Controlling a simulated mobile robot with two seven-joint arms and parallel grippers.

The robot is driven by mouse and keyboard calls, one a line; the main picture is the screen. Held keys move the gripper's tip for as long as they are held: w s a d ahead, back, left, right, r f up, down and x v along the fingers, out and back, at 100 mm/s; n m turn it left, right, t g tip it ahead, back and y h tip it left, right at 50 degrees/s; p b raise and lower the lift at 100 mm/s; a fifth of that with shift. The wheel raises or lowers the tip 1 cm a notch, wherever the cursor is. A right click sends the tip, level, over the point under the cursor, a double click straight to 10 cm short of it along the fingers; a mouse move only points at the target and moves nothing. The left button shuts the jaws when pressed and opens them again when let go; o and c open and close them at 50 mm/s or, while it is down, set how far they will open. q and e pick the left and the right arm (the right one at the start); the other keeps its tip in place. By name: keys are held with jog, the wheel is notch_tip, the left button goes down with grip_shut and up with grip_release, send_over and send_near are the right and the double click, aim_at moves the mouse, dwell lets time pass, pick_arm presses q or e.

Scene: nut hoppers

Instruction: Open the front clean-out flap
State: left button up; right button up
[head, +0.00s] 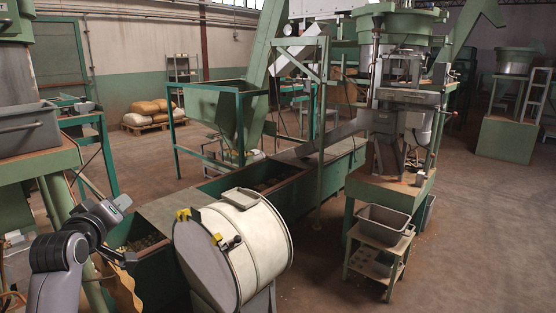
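A cream drum (252,250) stands at the front centre, its round grey end face turned to the left. I cannot tell for certain which part is the front clean-out flap; no part clearly stands open. My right gripper is not in view.
The green trough (150,285) runs behind the drum, with loose parts inside. A grey bin (383,222) on a small green stand is to the right, below a green machine (400,105). A grey tray (28,130) is at far left. Open floor (475,235) lies at right.

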pick_arm(q)
jog(key=s+d+f+m+g+h, duration=0.1)
jog(key=s+d+f+m, duration=0.2)
jog(key=s+f, duration=0.4)
jog(key=s+d+f+m+g+h, duration=0.1)
jog(key=s+d+f+m, duration=0.2)
jog(key=s+f, duration=0.5)
jog(key=s+d+f+m+g+h, duration=0.1)
jog(key=s+d+f+m, duration=0.2)
jog(key=f, duration=1.3)
jog(key=s+d, duration=0.2)
jog(key=s, duration=0.3)
jog(key=shift+f+m+g, duration=0.3)
jog(key=shift+f+g, duration=0.05)
jog(key=shift+g, duration=0.05)
jog(key=shift+o, duration=0.2)
jog(key=s+d+f+m+g+h, duration=0.1)
jog(key=s+d+f, duration=0.2)
jog(key=s, duration=0.6)
jog(key=shift+s+d+f+m+h, duration=0.2)
jog(key=shift+f+m+h, duration=0.1)
jog(key=shift+f+m, duration=0.15)
